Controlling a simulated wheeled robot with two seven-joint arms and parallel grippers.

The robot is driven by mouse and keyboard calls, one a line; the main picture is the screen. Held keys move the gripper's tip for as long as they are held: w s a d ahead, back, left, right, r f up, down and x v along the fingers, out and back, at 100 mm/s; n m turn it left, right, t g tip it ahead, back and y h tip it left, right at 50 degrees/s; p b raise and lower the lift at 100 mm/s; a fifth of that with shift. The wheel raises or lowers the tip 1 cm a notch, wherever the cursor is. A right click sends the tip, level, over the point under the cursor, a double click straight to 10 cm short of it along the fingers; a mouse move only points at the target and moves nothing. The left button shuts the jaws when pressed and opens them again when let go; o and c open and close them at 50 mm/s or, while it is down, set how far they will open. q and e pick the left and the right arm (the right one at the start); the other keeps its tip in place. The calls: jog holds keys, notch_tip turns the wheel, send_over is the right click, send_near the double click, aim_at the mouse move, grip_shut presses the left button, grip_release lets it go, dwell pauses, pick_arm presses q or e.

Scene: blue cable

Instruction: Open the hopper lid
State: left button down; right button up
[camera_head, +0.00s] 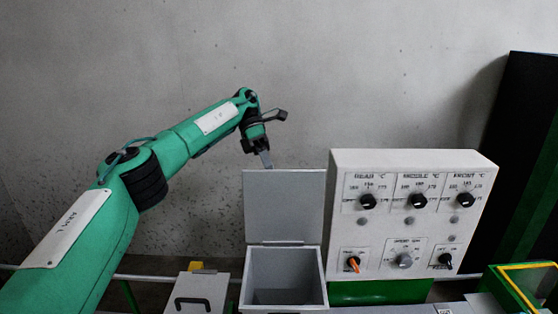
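The hopper (284,263) is a grey open-topped box at the bottom centre of the head view. Its lid (284,205) stands upright along the back edge, and I can see into the box. My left gripper (265,158) is above the lid's top edge, a little left of its middle. One finger points down close to that edge; I cannot tell whether it touches. The other finger is not clearly shown, so the opening between them is unclear. My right gripper is not in view.
A white control panel (409,213) with several black knobs and an orange switch stands right of the hopper. A smaller grey box with a black handle (193,304) is to the left. A dark cabinet (522,160) stands far right. A plain grey wall is behind.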

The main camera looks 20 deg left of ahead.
pick_arm(q)
jog(key=shift+w+a+f+g+p, duration=0.1)
jog(key=shift+a+f+g+p, duration=0.15)
jog(key=shift+f, duration=0.35)
jog(key=c, duration=1.6)
grip_release()
jog(key=shift+w, duration=0.1)
jog(key=shift+o, duration=0.6)
jog(key=shift+w+a+f, duration=0.1)
jog(key=shift+w+f, duration=0.05)
jog(key=shift+w, duration=0.2)
jog(key=shift+s+r, duration=0.15)
jog(key=shift+r, duration=0.1)
